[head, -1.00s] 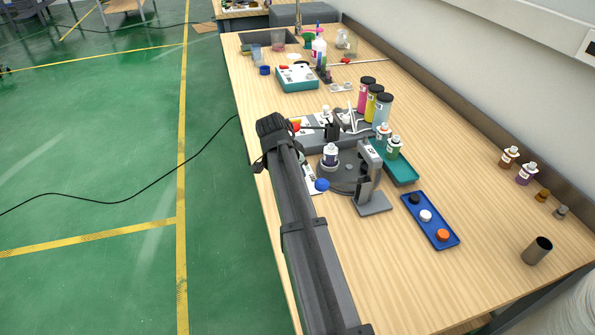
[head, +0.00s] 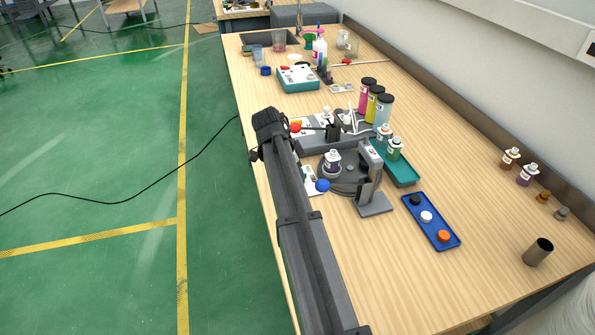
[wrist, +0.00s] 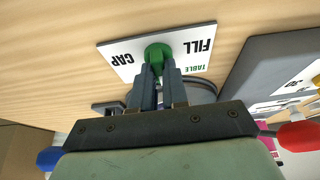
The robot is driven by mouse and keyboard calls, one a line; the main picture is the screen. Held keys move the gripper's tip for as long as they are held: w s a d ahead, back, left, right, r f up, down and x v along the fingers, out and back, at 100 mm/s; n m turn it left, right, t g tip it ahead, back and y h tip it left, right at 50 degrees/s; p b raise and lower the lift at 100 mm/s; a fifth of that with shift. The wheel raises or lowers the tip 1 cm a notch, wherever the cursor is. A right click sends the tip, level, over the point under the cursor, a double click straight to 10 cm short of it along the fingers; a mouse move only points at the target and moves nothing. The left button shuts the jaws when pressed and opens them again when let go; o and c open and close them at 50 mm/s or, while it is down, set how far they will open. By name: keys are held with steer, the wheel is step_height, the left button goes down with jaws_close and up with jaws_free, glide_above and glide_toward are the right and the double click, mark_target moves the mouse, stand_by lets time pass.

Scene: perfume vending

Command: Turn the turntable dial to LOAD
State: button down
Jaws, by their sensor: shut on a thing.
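The green dial knob (wrist: 157,52) shows in the wrist view on a white plate (wrist: 205,40) marked TABLE, FILL and CAP. No LOAD mark is readable, and part of the plate is hidden behind my fingers. My gripper (wrist: 160,68) is shut on the green knob, one finger on each side. In the head view my arm hides the gripper and the knob, and only part of the white plate (head: 313,183) shows. The round grey turntable (head: 345,183) stands right of my arm with a white-labelled bottle (head: 332,162) on it.
A blue ball (head: 322,186) and a red ball (head: 295,127) sit close to my arm. A grey stand (head: 374,203) rises at the turntable's right. A blue tray (head: 431,232) with caps and a teal tray (head: 405,175) with bottles lie farther right.

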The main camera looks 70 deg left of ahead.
steer(key=c, duration=1.1)
jaws_free()
steer(key=shift+c, duration=0.2)
steer(key=v, duration=1.4)
steer(key=shift+w, duration=0.15)
